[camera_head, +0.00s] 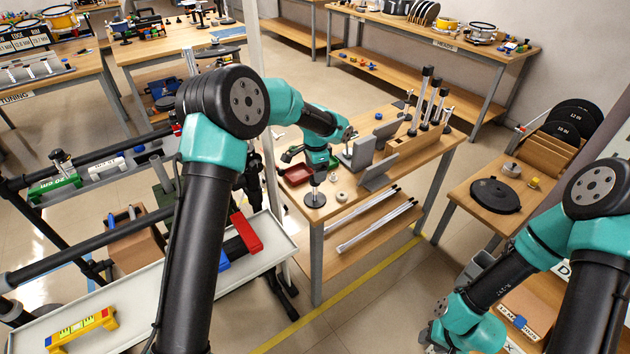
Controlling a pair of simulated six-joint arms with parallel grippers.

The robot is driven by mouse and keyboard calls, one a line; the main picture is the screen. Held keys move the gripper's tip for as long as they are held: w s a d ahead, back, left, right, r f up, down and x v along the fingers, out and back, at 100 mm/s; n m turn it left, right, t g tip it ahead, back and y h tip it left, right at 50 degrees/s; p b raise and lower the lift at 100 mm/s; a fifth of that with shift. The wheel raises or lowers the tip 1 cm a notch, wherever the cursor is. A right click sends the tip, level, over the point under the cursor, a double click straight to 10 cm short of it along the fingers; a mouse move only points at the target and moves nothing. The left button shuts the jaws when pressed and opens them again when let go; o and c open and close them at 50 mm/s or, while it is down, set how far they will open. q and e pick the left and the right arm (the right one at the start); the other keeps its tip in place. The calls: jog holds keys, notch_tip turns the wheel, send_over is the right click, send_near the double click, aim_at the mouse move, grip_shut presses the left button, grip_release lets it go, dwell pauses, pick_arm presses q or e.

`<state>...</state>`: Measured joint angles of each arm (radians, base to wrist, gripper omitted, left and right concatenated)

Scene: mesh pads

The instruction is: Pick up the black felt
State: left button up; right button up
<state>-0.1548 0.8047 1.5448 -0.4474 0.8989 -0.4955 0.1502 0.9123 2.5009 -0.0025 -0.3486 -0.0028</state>
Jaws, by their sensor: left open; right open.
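A flat round black piece (496,194) lies on the small wooden table at the right; I cannot tell for sure that it is the black felt. My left arm reaches over the middle workbench, and its gripper (347,134), small and partly hidden, is open above the bench, well left of the black piece. My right gripper (432,336) is open and low at the bottom edge, partly cut off, below and left of that table. Neither gripper touches the black piece.
Black discs with size labels (577,118) stand in a wooden rack behind the round piece. A metal ring-like part (511,169) and a yellow block (534,183) lie beside it. The middle workbench (440,147) holds upright rods and grey brackets. Floor separates the two tables.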

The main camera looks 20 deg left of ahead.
pick_arm(q)
jog(key=shift+d+f, duration=0.1)
jog(key=shift+f, duration=1.4)
jog(key=c, duration=1)
jog(key=shift+r, duration=0.1)
notch_tip(320, 180, up, 10)
jog(key=shift+f, duration=0.1)
